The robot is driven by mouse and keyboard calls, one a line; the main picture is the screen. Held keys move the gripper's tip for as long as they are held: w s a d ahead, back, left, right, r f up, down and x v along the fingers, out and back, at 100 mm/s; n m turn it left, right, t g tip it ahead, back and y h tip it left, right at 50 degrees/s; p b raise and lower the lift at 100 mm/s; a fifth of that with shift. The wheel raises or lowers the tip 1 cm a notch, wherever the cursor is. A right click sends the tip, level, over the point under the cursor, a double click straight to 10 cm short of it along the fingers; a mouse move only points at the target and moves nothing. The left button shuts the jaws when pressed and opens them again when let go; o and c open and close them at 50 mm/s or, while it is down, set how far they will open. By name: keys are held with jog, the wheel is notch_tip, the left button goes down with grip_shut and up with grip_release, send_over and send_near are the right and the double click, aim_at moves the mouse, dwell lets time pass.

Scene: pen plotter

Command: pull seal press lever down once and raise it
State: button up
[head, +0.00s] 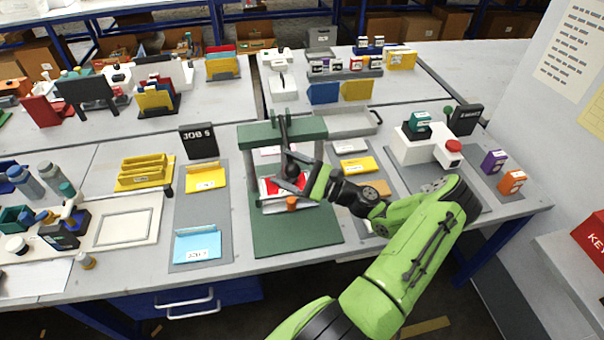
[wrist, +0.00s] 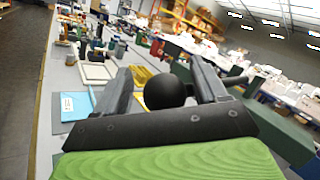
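The seal press has a green base plate (head: 290,240) and a green crossbeam (head: 262,133) on uprights, at the middle of the bench in the head view. Its dark lever (head: 284,128) reaches from the beam towards me and ends in a black ball knob (wrist: 165,89). My gripper (head: 287,178) is at the knob, above the press bed. In the wrist view the knob shows between the two fingers of the gripper (wrist: 165,80), with narrow gaps on both sides. The gripper is open. A red and white piece (head: 268,186) lies on the bed, partly hidden by my gripper.
An orange knob (head: 291,203) stands at the front of the press bed. Yellow and blue folders (head: 197,243) lie on a grey mat to the left. A white device with a red button (head: 453,146) stands to the right. The front of the green base is clear.

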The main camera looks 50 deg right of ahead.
jog(key=b+v, duration=0.1)
jog(key=v, duration=1.4)
jog(key=shift+s, duration=0.25)
jog(key=shift+d, duration=0.1)
